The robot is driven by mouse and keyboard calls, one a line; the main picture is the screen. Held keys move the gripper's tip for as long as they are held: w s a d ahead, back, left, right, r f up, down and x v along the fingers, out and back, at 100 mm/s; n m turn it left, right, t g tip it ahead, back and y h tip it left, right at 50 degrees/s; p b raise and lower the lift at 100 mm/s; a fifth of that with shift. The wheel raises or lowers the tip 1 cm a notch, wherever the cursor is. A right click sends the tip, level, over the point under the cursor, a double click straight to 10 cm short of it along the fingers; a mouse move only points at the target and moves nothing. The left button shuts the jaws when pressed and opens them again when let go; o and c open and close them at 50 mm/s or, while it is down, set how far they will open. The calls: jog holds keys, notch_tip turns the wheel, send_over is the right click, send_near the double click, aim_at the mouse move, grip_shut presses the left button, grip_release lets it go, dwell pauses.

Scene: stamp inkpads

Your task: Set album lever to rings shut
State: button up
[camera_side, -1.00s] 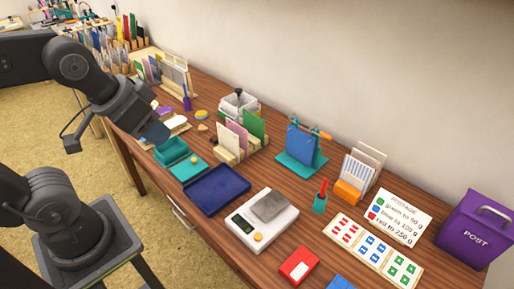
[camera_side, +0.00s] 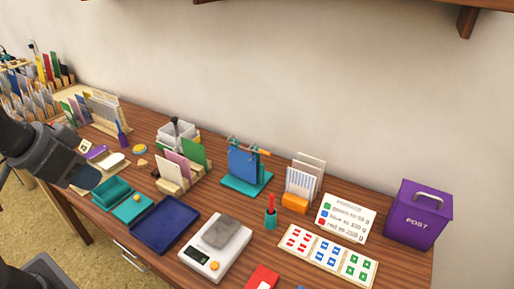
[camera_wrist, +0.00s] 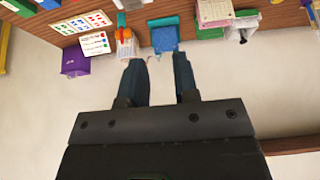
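The album is a blue ring binder (camera_side: 243,164) standing upright on a teal base (camera_side: 236,188) near the middle of the table. An orange-tipped lever (camera_side: 263,151) sticks out at its upper right; its exact setting is too small to tell. In the wrist view the blue album (camera_wrist: 164,40) shows upside down beyond my fingertips, and I cannot make out the lever there. My gripper (camera_side: 90,177) is at the left, beside the teal box and well away from the album. In the wrist view my gripper (camera_wrist: 160,63) has its fingers apart, with nothing between them.
A wooden file with cards (camera_side: 173,178) stands left of the album. A card rack with an orange block (camera_side: 295,203) and a teal pen cup (camera_side: 270,219) are on its right. A scale (camera_side: 215,246) and dark blue tray (camera_side: 165,223) lie in front. A shelf bracket (camera_side: 468,20) hangs above.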

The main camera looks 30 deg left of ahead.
jog(key=shift+w+r, duration=0.15)
jog(key=shift+w, duration=0.05)
jog(key=shift+c, duration=0.7)
jog(key=w+r, duration=0.1)
jog(key=w, duration=0.1)
jog(key=w+r, duration=0.1)
jog(key=w, duration=0.2)
jog(key=w+d+r, duration=0.1)
jog(key=w+r, duration=0.1)
jog(key=shift+w+d, duration=0.1)
jog(key=shift+w, duration=0.2)
grip_shut()
jog(key=w+d+f, duration=0.1)
jog(key=w+d, duration=0.2)
jog(key=w, duration=0.6)
jog(key=w+d+f, duration=0.2)
jog(key=w+d, duration=0.2)
jog(key=w, duration=0.5)
jog(key=w+d+f, duration=0.2)
jog(key=w+d, duration=0.2)
jog(key=w, duration=0.5)
jog(key=shift+w+d, duration=0.25)
jog(key=shift+w, duration=0.15)
